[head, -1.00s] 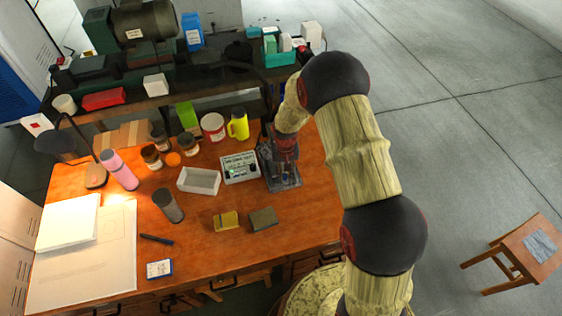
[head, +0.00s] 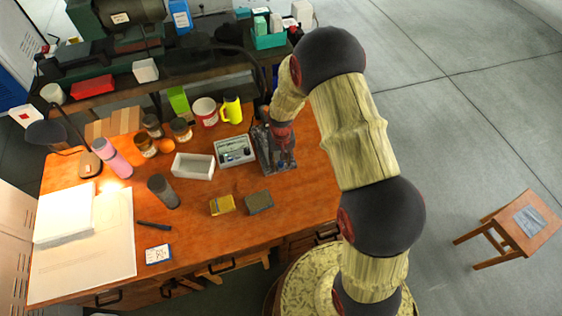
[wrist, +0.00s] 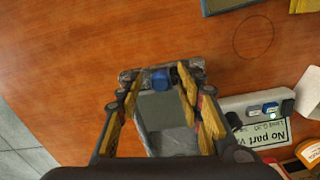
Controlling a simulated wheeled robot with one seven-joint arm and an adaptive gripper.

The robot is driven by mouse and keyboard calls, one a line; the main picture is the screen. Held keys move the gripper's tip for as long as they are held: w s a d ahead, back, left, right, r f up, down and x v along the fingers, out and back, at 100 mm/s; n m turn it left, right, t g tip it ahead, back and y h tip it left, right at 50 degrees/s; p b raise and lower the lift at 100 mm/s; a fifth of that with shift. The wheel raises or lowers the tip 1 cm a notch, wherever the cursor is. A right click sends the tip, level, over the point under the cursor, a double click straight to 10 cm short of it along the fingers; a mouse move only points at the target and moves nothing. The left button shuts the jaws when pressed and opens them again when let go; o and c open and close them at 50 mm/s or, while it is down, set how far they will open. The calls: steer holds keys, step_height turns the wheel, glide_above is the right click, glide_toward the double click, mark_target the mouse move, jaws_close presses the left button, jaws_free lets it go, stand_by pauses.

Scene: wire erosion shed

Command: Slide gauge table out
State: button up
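The gauge (head: 283,168) stands near the right edge of the wooden bench, with a dark grey metal base. In the wrist view its flat grey plate (wrist: 160,112) and a blue part (wrist: 161,79) at the far end show between my fingers. I take the plate to be the gauge table, but cannot tell how far out it is. My gripper (wrist: 157,88) points down over the gauge with its yellow-padded fingers spread. In the head view the arm mostly hides the gripper. Contact with the gauge cannot be told.
A control box (head: 235,150) with a "No part" label stands close beside the gauge; it also shows in the wrist view (wrist: 258,112). Bare bench lies in front of the gauge.

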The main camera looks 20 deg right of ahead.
step_height(320, 180, up, 12)
stand_by(0.6)
stand_by(0.5)
steer(key=s+r+n+t+b, duration=0.1)
steer(key=s+r+t+b, duration=0.3)
steer(key=s+r, duration=2.1)
steer(key=shift+s+n+t, duration=0.2)
steer(key=shift+n+t, duration=0.2)
steer(key=shift+t, duration=0.4)
